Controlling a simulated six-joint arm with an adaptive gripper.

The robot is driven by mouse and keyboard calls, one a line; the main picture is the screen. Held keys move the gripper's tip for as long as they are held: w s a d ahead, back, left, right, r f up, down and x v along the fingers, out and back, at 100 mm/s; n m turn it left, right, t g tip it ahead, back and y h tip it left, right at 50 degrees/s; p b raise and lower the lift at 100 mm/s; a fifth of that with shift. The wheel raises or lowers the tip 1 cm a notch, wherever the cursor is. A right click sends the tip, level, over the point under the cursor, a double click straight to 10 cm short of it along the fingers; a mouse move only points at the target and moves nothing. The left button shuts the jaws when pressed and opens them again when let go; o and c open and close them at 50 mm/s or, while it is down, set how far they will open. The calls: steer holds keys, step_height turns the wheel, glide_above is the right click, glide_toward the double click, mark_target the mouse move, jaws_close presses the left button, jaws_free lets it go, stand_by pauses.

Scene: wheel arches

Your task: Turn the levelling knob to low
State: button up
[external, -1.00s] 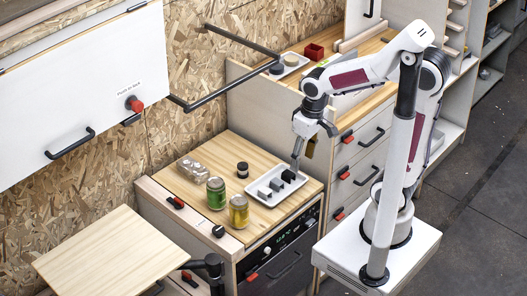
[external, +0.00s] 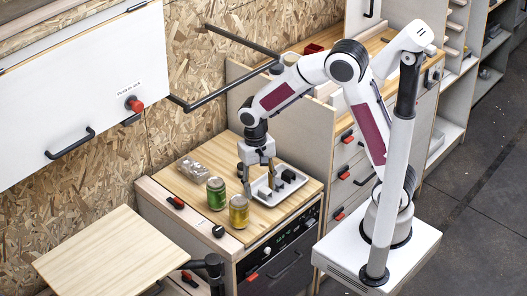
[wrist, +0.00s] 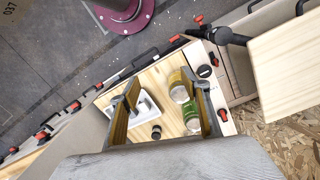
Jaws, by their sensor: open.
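A round black knob (external: 218,231) sits on the pale left edge strip of the wooden-topped cabinet. It also shows in the wrist view (wrist: 204,71), right of the jars. A red-and-black knob or switch (external: 175,202) is farther back on the same strip, also in the wrist view (wrist: 222,115). I cannot read labels, so I cannot tell which is the levelling knob or its setting. My gripper (external: 257,183) is open and empty, pointing down above the cabinet top between the jars and the tray. In the wrist view its fingers (wrist: 166,85) are spread wide.
A green jar (external: 216,193) and a yellow jar (external: 239,211) stand between my gripper and the strip. A white tray (external: 266,200) with dark blocks lies right. A clear bag-like item (external: 193,168) is behind. A small dark jar (wrist: 156,131) stands nearby. A wooden board (external: 110,255) is front left.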

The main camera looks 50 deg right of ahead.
steer(key=w+a+f+m, duration=0.6)
steer(key=f+m, duration=0.1)
steer(key=f, duration=0.3)
steer(key=m, duration=0.6)
glide_above(218, 229)
steer(key=s, duration=0.1)
steer(key=shift+d+f+t, duration=0.15)
steer(key=shift+f+t, duration=0.15)
steer(key=shift+f, duration=0.1)
steer(key=shift+w+r+m, duration=0.1)
steer(key=shift+w+m, duration=0.15)
steer(key=shift+m, duration=0.15)
steer(key=shift+w+a+m, duration=0.15)
steer(key=shift+a+m, duration=0.05)
steer(key=shift+m, duration=1.1)
steer(key=shift+f, duration=3.9)
steer(key=c, duration=1.1)
